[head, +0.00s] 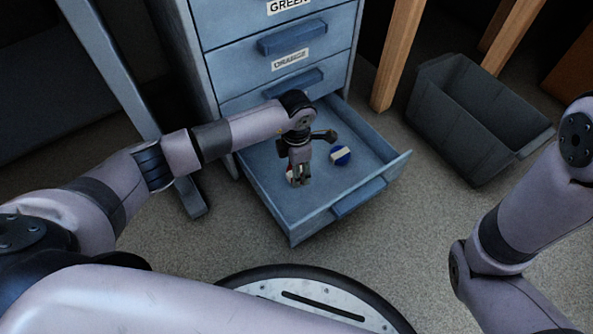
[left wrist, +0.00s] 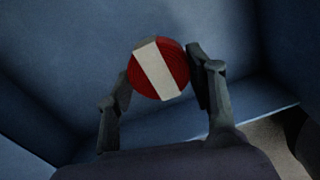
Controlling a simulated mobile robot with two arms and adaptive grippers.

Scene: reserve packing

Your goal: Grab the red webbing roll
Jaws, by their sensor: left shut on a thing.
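The red webbing roll (left wrist: 160,69), with a white band across it, is between the fingers of my left gripper (left wrist: 160,80) in the left wrist view. The gripper is shut on it. In the head view my left gripper (head: 299,178) points down into the open bottom drawer (head: 320,198), and only a sliver of red shows beside its fingers. Whether the roll touches the drawer floor I cannot tell. My right gripper is out of view; only part of my right arm shows at the right.
A blue roll with a white band (head: 340,155) lies in the drawer, right of my left gripper. The blue cabinet (head: 225,45) has closed labelled drawers above. A dark grey bin (head: 470,118) stands on the carpet at the right, near wooden legs (head: 397,55).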

